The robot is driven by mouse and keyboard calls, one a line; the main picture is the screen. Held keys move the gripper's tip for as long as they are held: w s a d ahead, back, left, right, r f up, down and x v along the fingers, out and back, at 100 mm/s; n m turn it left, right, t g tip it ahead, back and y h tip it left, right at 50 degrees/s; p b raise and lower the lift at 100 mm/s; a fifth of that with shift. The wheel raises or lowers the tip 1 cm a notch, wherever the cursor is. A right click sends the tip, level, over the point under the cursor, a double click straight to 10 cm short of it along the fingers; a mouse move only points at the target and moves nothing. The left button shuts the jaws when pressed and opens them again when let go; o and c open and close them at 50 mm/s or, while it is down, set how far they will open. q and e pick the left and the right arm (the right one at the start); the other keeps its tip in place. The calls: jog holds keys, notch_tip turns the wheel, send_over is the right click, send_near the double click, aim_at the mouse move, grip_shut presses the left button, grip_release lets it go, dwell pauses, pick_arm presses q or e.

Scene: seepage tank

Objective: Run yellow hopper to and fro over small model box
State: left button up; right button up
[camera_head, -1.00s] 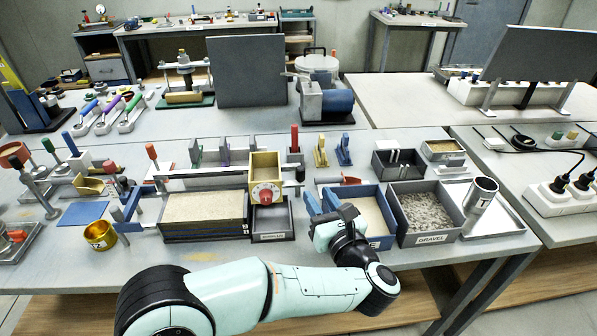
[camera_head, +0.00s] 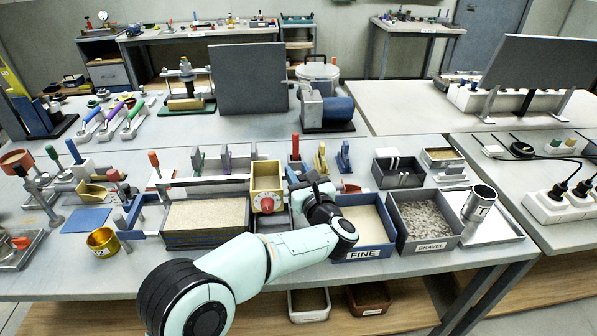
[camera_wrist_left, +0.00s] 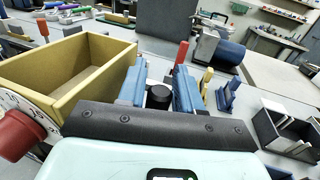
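The yellow hopper (camera_head: 267,177), a square open-topped box with a red knob on a white dial, stands on a rail at the right end of the small model box (camera_head: 165,240). That box holds pale sand. My left gripper (camera_head: 296,178) is at the hopper's right side. In the left wrist view the hopper (camera_wrist_left: 45,72) is close at left, with sand-coloured material inside. There my blue fingers (camera_wrist_left: 160,85) stand apart, with a dark round knob (camera_wrist_left: 158,97) between them; contact with it is not clear. My right gripper is out of view.
A tray labelled FINE (camera_head: 392,242) and a GRAVEL tray (camera_head: 402,242) are right of my arm. A brass cup (camera_head: 102,241) is left of the model box. Upright blue (camera_head: 343,157) and yellow (camera_head: 320,160) pieces stand behind my gripper.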

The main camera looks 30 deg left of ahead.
pick_arm(q)
jog(key=shift+w+a, duration=0.1)
grip_shut()
jog(key=w+d, duration=0.1)
jog(key=w+d+b, duration=0.1)
jog(key=d, duration=0.1)
jog(key=shift+d, duration=0.3)
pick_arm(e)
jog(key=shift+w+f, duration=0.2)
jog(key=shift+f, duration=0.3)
pick_arm(q)
grip_release()
jog(key=shift+w+d, duration=0.1)
